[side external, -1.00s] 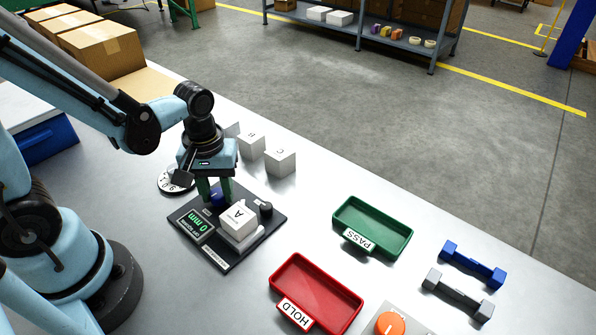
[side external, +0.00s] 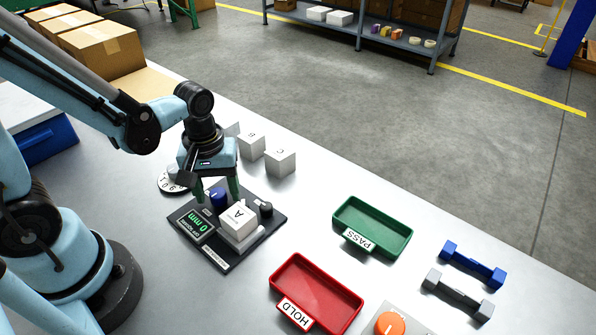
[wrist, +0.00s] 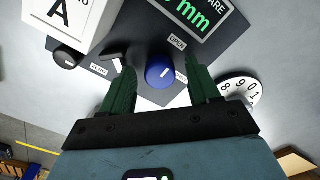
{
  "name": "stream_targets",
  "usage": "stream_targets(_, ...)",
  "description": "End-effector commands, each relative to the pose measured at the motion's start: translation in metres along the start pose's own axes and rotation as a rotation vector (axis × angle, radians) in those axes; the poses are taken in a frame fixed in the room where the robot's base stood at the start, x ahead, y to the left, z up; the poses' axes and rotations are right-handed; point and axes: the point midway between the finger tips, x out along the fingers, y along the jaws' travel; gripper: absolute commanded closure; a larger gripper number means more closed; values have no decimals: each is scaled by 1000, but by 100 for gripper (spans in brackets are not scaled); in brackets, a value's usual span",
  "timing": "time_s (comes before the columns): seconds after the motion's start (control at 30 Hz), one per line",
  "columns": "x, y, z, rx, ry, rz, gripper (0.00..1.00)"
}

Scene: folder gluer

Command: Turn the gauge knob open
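The dark gauge (side external: 262,235) lies on the table with a box marked A (side external: 238,219) standing on it. Its display (side external: 196,226) reads 0 mm in green. The blue gauge knob (side external: 218,197) is at the gauge's far left; in the wrist view the knob (wrist: 160,71) has a light line, and an OPEN label (wrist: 178,43) is above it. My gripper (side external: 216,188) is open above the knob. In the wrist view its green fingers (wrist: 161,82) are spread on both sides of the knob, with gaps visible.
White boxes B (side external: 251,146) and C (side external: 280,162) stand behind. A round numbered dial (wrist: 240,91) lies beside the gauge. A green PASS tray (side external: 398,243) and red HOLD tray (side external: 349,313) are to the right.

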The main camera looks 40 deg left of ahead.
Motion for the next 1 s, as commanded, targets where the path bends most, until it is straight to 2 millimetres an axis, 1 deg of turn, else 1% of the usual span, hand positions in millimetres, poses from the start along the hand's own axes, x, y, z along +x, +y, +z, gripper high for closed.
stream_targets(0.2, -1, 0, 0, 1, 0, 0, 39)
stream_targets(0.37, -10, 0, 0, 1, 0, 0, 39)
stream_targets(0.67, -43, 0, 0, 1, 0, 0, 39)
stream_targets(1.0, -85, 0, 0, 0, 0, 0, 39)
